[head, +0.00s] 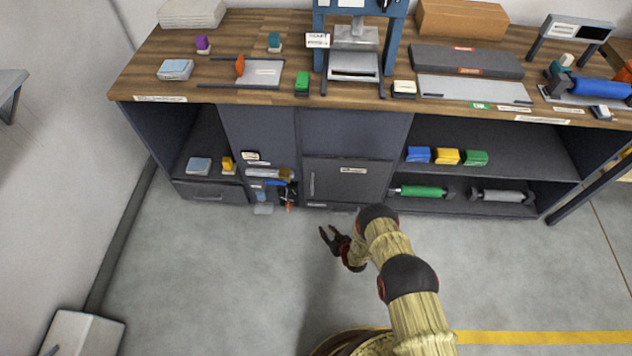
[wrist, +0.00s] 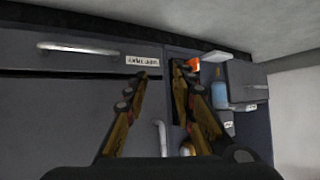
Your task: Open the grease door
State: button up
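A dark grey door (head: 350,185), probably the grease door, is closed in the middle of the cabinet under the bench. Its label is too small to read. An upright bar handle (head: 312,185) is on its left side. My gripper (head: 330,233) is in front of and below the door, apart from it, with its fingers spread and empty. The wrist view appears upside down; there the door panel (wrist: 55,125) is at lower left, and its handle (wrist: 162,137) shows between my open fingers (wrist: 160,80), with no contact visible.
A drawer front (wrist: 30,55) with a bar handle lies below the door. An open compartment beside the door holds a blue bottle (wrist: 221,122) and tools. Another drawer (head: 208,192) is farther left. Open shelves (head: 510,160) are at right. The floor (head: 220,275) in front is clear.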

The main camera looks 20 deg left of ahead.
jog(key=w+a+r+t+y, duration=0.35)
jog(key=w+r, duration=0.25)
jog(key=r, duration=0.2)
jog(key=t+y, duration=0.1)
jog(key=y, duration=0.1)
send_near(312, 185)
jog(key=x, duration=0.3)
jog(key=shift+n, duration=0.4)
jog(key=b+x, duration=0.1)
jog(key=x, duration=0.1)
jog(key=b+x, duration=0.1)
jog(key=x, duration=0.2)
jog(key=f+b+x, duration=0.1)
jog(key=x, duration=0.1)
jog(key=shift+w, duration=0.3)
grip_shut()
